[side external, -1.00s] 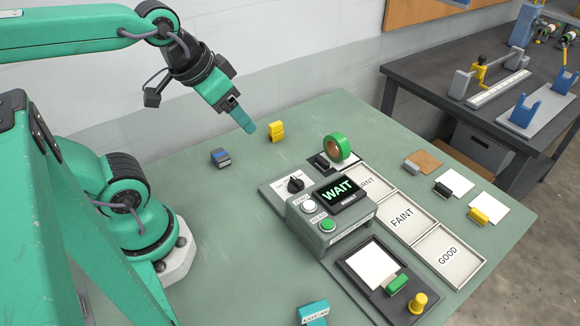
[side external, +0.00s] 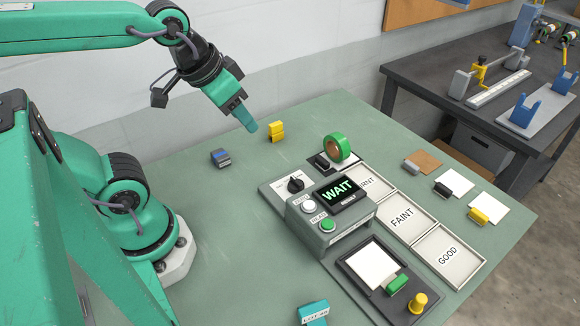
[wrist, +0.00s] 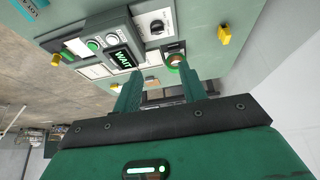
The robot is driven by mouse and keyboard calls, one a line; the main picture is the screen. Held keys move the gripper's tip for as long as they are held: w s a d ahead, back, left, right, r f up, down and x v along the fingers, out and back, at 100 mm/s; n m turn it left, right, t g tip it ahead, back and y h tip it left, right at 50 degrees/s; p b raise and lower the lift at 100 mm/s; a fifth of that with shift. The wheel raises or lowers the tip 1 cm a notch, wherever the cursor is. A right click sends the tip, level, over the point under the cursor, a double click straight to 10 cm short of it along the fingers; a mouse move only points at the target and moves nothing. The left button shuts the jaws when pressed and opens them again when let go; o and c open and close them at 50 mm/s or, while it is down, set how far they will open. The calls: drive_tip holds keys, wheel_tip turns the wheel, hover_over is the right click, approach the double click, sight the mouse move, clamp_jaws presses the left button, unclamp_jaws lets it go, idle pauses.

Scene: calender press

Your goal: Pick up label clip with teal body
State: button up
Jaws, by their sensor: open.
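The teal-bodied label clip (side external: 313,313) lies on the green table at the bottom edge of the side view, partly cut off. A white label with dark lettering shows on it. In the wrist view a teal piece with lettering (wrist: 29,7) shows at the top left corner. My gripper (side external: 248,122) is high over the far part of the table, well away from the teal clip. In the wrist view my gripper (wrist: 162,92) has its two green fingers apart with nothing held between them.
A yellow clip (side external: 276,131) and a blue-grey clip (side external: 220,157) stand near my gripper. A console with a WAIT display (side external: 340,192), a green tape roll (side external: 338,147) and labelled trays (side external: 405,222) occupy the table's middle and right. The table's left-front area is mostly clear.

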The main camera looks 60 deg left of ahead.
drive_tip(key=w+d+f+g+h, duration=0.1)
drive_tip(key=w+d+f+g, duration=0.1)
drive_tip(key=d, duration=0.5)
drive_tip(key=m+g+y, duration=0.1)
drive_tip(key=m+g, duration=0.2)
hover_over(314, 308)
wheel_tip(314, 308, down, 12)
drive_tip(key=shift+f, duration=1.6)
drive_tip(key=shift+f, duration=2.6)
drive_tip(key=shift+c, duration=0.2)
clamp_jaws()
